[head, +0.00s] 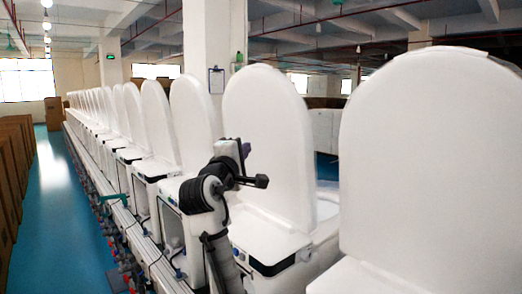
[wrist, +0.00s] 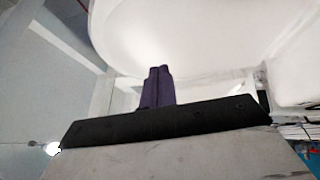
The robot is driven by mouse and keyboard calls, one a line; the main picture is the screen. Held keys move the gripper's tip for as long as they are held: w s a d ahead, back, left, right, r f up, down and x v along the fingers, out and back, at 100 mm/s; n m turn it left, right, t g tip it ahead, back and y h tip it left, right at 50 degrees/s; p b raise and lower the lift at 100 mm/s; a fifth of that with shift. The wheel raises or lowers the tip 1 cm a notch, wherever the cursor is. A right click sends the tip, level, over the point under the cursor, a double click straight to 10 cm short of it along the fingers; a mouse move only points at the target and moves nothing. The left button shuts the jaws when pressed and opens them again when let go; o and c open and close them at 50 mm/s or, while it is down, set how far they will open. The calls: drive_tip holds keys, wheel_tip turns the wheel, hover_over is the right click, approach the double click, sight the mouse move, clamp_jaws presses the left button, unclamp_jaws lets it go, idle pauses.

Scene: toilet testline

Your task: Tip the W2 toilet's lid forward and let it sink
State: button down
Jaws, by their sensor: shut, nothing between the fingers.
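A row of white toilets has its lids raised upright. No W2 label is readable, so I cannot tell for sure which one it is. My gripper (head: 246,149) is in front of the upright lid (head: 268,95) in the middle of the head view, near its left edge. In the wrist view, my gripper (wrist: 159,72) shows as two purple fingers shut together with nothing between them. A large white rounded surface (wrist: 180,35), probably a lid, lies beyond the fingertips. I cannot tell whether they touch it.
A near lid (head: 430,160) stands upright at the right. Another lid (head: 194,105) stands upright just left of my arm, with several more behind it along the line. A blue floor aisle (head: 55,190) runs on the left beside stacked brown boxes (head: 14,170).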

drive_tip(key=d+p+x, duration=0.1)
drive_tip(key=p+x, duration=0.2)
drive_tip(key=x, duration=0.6)
drive_tip(key=shift+f, duration=0.15)
drive_tip(key=shift+s+d, duration=0.1)
drive_tip(key=shift+s, duration=0.05)
